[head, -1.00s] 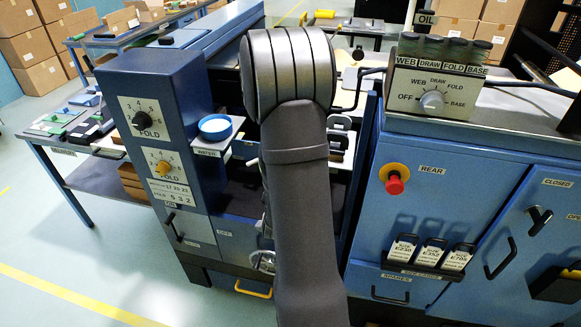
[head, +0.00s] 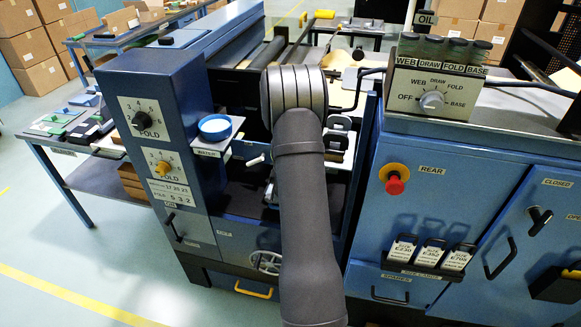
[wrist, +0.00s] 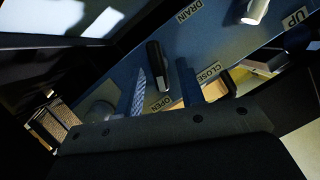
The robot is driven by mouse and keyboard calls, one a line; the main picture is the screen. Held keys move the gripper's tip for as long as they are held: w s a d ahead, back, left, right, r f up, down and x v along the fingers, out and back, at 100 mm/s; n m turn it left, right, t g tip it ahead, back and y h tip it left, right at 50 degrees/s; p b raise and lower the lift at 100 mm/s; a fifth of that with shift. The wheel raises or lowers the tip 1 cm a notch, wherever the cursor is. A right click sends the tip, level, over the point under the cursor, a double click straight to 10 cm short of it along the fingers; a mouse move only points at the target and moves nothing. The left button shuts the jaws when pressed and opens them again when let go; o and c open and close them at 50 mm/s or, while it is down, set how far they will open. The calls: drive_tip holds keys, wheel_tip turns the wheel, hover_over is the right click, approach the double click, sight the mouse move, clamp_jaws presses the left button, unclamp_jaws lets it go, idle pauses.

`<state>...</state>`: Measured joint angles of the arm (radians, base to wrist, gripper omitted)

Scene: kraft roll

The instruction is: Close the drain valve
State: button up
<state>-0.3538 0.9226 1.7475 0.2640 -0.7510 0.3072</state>
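In the wrist view a black handle (wrist: 157,66) stands on a blue panel below a label reading DRAIN (wrist: 189,10). I take it for the drain valve's handle. Its lower end is near the OPEN label (wrist: 160,103); the CLOSE label (wrist: 210,71) is to its right. My gripper (wrist: 161,72) is open, with one finger on each side of the handle in the picture. I cannot tell whether either finger touches it. In the head view my arm hides the gripper and the valve.
A white lever (wrist: 255,11) and an UP label (wrist: 296,18) are on the panel at upper right in the wrist view. In the head view a handwheel (head: 266,262) is low beside my arm. A blue cup (head: 215,127) sits on a small shelf to the left.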

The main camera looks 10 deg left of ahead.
drive_tip(key=shift+w, duration=0.15)
drive_tip(key=shift+c, duration=0.2)
clamp_jaws()
drive_tip(key=shift+a+n, duration=0.1)
drive_tip(key=shift+n, duration=0.2)
drive_tip(key=n+h, duration=0.2)
drive_tip(key=n, duration=0.1)
drive_tip(key=a+n+h, duration=0.1)
drive_tip(key=n+h, duration=0.3)
drive_tip(key=n, duration=0.1)
drive_tip(key=shift+a+f+n+t, duration=0.2)
drive_tip(key=shift+n+t, duration=0.1)
drive_tip(key=shift+h, duration=0.3)
